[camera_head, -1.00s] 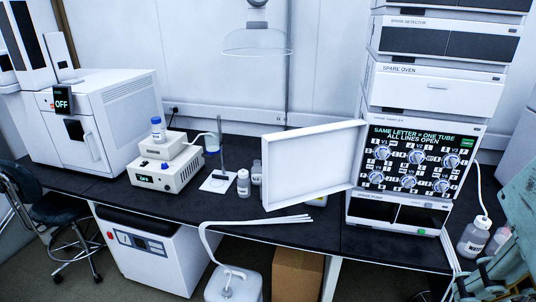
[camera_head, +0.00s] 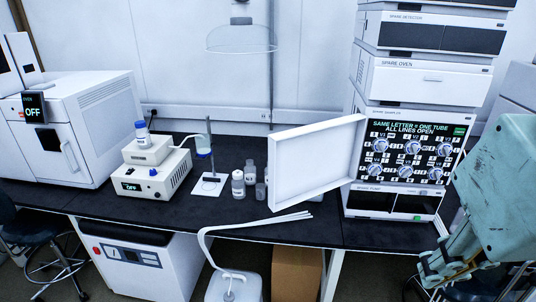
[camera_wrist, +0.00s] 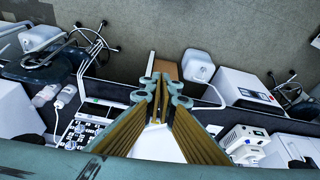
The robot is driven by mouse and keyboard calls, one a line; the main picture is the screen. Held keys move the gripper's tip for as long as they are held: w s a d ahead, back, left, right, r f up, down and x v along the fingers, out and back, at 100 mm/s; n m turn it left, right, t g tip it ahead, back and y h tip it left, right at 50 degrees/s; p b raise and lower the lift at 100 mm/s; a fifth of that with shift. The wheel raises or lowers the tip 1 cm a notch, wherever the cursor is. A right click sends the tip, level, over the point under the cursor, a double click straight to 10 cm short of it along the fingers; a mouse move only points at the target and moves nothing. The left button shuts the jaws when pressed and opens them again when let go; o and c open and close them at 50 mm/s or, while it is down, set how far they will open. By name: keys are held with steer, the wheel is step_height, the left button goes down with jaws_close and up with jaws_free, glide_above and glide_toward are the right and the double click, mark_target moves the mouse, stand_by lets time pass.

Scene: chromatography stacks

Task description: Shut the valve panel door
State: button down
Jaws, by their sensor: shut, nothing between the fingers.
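The valve panel door (camera_head: 316,165) is a white, shallow tray-like panel. It stands open, swung out to the left of the valve panel (camera_head: 410,152), with its hollow inner side showing. The valve panel has two rows of round knobs and a green-lettered label. In the wrist view the valve panel (camera_wrist: 85,132) is at the lower left, and a white surface that looks like the door (camera_wrist: 155,146) is partly hidden behind my fingers. My gripper (camera_head: 436,268) is at the lower right of the head view, in front of the bench and apart from the door. Its fingertips (camera_wrist: 163,82) are together and empty.
White modules (camera_head: 425,80) are stacked above the valve panel. Small bottles (camera_head: 238,184) and a stand are left of the door. White tubes (camera_head: 260,222) rise from a floor container in front of the bench. A cardboard box (camera_head: 297,272) is under the bench.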

stand_by(0.3)
steer(key=w+a+r+n+g+p, duration=0.1)
steer(key=w+a+r+p, duration=0.2)
steer(key=w, duration=0.8)
steer(key=w+a+r+n+g+p, duration=0.1)
steer(key=w+a+r+n+p, duration=0.2)
steer(key=w, duration=0.8)
steer(key=w+a+r+g+p, duration=0.1)
steer(key=w+a+r+p, duration=0.2)
steer(key=w, duration=0.9)
steer(key=w+a+f+n+g+p, duration=0.1)
steer(key=w+a+f+p, duration=0.15)
steer(key=w+a, duration=0.4)
steer(key=w+a+f+n+g+p, duration=0.1)
steer(key=w+a+f, duration=0.25)
steer(key=w, duration=0.55)
steer(key=w+a+f+n+g+h+p, duration=0.1)
steer(key=w+a+f+n+p, duration=0.1)
steer(key=w+a+f, duration=0.7)
steer(key=shift+a+f+n+h+p, duration=0.35)
steer(key=shift+a+f+p, duration=0.35)
steer(key=shift+f, duration=0.9)
steer(key=shift+f, duration=0.1)
